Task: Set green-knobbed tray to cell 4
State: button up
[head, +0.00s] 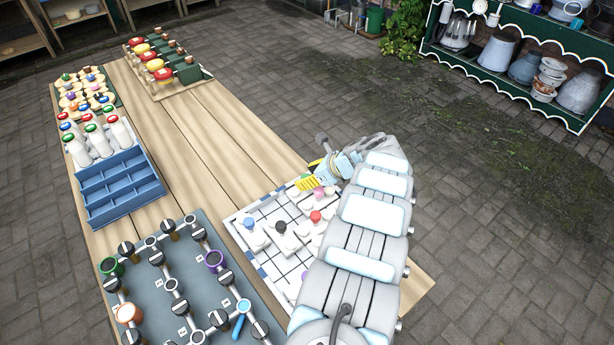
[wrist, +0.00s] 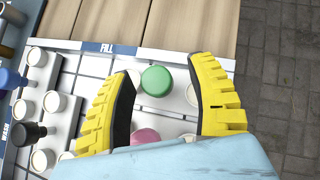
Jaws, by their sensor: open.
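The green-knobbed tray (wrist: 184,96) is a pale tray with white round pieces and a green knob (wrist: 156,81) on top, in the wrist view near the board's FILL edge. My gripper (wrist: 163,70) is open, its yellow fingers on either side of the green knob, with gaps on both sides. Whether the fingers are level with the knob I cannot tell. In the head view my gripper (head: 311,183) is over the far right part of the white gridded board (head: 262,255); I cannot make out the green knob there. Cell numbers are not readable.
A pink knob (wrist: 145,136) sits close between my fingers' bases. Black-knobbed (head: 280,227), blue-knobbed (head: 249,222) and red-knobbed (head: 315,216) trays stand on the same board. A grey pipe board (head: 190,270) and blue rack (head: 120,185) lie left. Bare planks (head: 215,130) stretch beyond.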

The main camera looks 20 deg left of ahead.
jog(key=v, duration=1.1)
jog(key=shift+d+r, duration=0.25)
jog(key=shift+d, duration=0.1)
